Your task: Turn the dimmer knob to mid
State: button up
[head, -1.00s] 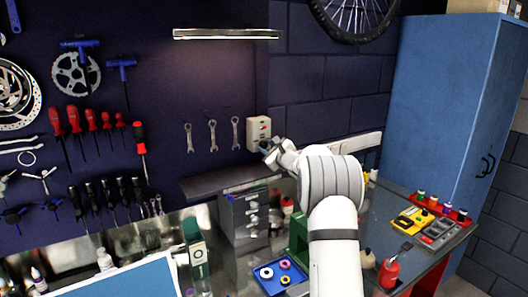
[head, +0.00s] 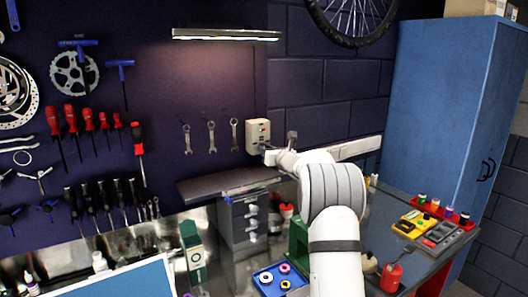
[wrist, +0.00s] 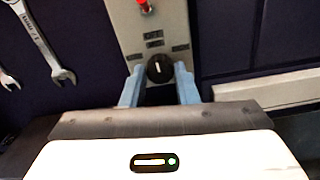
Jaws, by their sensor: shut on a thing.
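The dimmer knob (wrist: 160,68) is small, round and black, with a white line that stands close to upright in the wrist view. It sits on the front of a pale control box (wrist: 153,22), with small labels to its left, above and to its right. The box (head: 257,130) also shows on the dark wall in the head view. My gripper (wrist: 159,72) has one blue finger on each side of the knob and is shut on it. In the head view my wrist hides the knob.
A red button (wrist: 144,5) sits above the knob. Wrenches (head: 211,137) hang left of the box. A lit lamp bar (head: 226,35) is above. A dark shelf (head: 225,181) lies below, over a grey drawer unit (head: 243,220).

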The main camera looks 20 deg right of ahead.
jog(key=shift+f+m, duration=0.3)
jog(key=shift+f, duration=0.2)
jog(key=o, duration=0.9)
jog(key=shift+r, duration=0.15)
jog(key=shift+c, duration=0.2)
jog(key=shift+o, duration=0.7)
jog(key=shift+r, duration=0.15)
jog(key=s+d+b, duration=0.1)
jog(key=s+b, duration=0.2)
jog(key=s, duration=0.4)
jog(key=shift+s+d, duration=0.25)
jog(key=shift+s, duration=0.1)
